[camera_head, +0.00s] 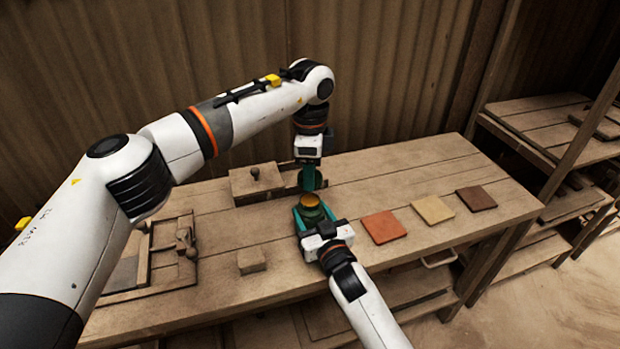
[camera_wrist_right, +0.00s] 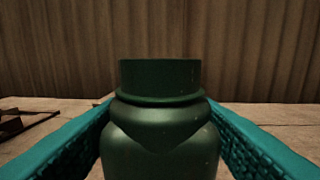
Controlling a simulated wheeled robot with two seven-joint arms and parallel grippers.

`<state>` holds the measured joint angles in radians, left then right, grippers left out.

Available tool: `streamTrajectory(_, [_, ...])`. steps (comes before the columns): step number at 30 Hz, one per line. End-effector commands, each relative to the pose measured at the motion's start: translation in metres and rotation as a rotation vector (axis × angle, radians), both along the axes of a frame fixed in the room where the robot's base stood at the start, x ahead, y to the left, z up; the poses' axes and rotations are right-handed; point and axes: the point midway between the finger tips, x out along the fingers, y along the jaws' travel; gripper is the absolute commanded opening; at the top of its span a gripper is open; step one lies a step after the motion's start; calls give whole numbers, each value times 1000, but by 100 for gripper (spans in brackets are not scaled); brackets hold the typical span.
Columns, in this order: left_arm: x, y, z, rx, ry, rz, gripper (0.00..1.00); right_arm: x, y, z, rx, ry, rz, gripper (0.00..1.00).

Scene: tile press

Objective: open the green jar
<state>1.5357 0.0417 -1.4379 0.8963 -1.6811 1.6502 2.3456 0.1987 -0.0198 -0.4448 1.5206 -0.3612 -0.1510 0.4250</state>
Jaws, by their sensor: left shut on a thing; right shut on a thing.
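The green jar (camera_head: 313,214) is upright over the front middle of the table, and its dark green body and neck fill the middle of the right wrist view (camera_wrist_right: 160,135). An orange-yellow round surface shows at its top in the head view. My right gripper (camera_head: 311,217) is shut on the jar's body, with teal fingers on both sides. My left gripper (camera_head: 310,180) is behind and apart from the jar, pointing down, shut on a small dark green thing that looks like the lid. The fingers partly hide it.
Orange (camera_head: 384,227), cream (camera_head: 433,209) and dark brown (camera_head: 477,198) tiles lie to the right. A wooden box with a knob (camera_head: 257,184) stands behind left. A small wooden block (camera_head: 251,261) and a wooden press (camera_head: 150,262) are at left. Shelves (camera_head: 545,125) stand at far right.

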Motion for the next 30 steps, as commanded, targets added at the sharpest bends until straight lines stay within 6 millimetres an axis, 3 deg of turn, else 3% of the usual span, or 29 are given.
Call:
streamTrajectory(4, [0,0,0,0,0,0,17,0,0,-1,-1,2,0,0])
streamTrajectory(5, [0,0,0,0,0,0,17,0,0,-1,0,2,0,56])
streamTrajectory(9, [0,0,0,0,0,0,17,0,0,-1,-1,2,0,79])
streamTrajectory(20, [0,0,0,0,0,0,17,-4,-2,-1,0,1,0,80])
streamTrajectory(23, [0,0,-1,0,0,0,17,-15,-7,-2,-1,2,-1,80])
streamTrajectory(30, [0,0,-2,0,0,0,17,-63,-26,-2,-1,4,0,80])
